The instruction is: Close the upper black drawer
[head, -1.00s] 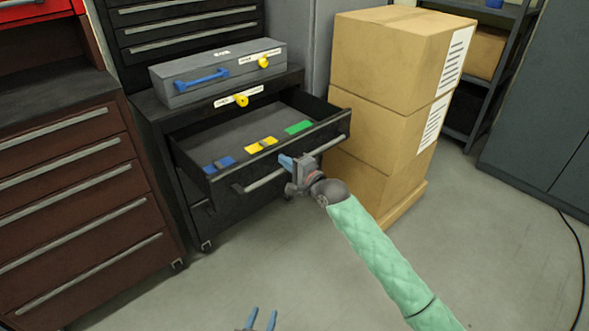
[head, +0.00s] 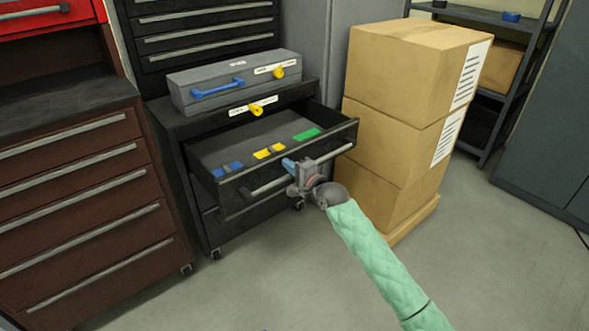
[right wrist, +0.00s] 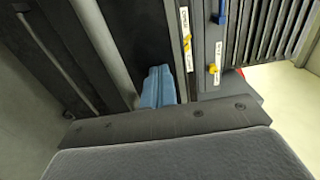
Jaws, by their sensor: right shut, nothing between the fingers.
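The upper black drawer (head: 232,204) is pulled out of the black cabinet (head: 176,160), with blue, yellow and green pieces lying inside it. Its grey handle bar (head: 265,188) runs along the front. My right gripper (head: 289,164) is shut and empty at the middle of the drawer front, close to the handle. In the right wrist view the blue fingertips (right wrist: 158,88) lie against a dark surface, beside a grey bar (right wrist: 104,50). I cannot tell whether they touch the drawer. My left gripper is out of view.
A grey toolbox (head: 235,82) with a blue handle stands on the cabinet. Stacked cardboard boxes (head: 385,130) stand close to the right of the drawer. A brown drawer cabinet (head: 80,200) stands to the left. The floor in front (head: 270,280) is clear.

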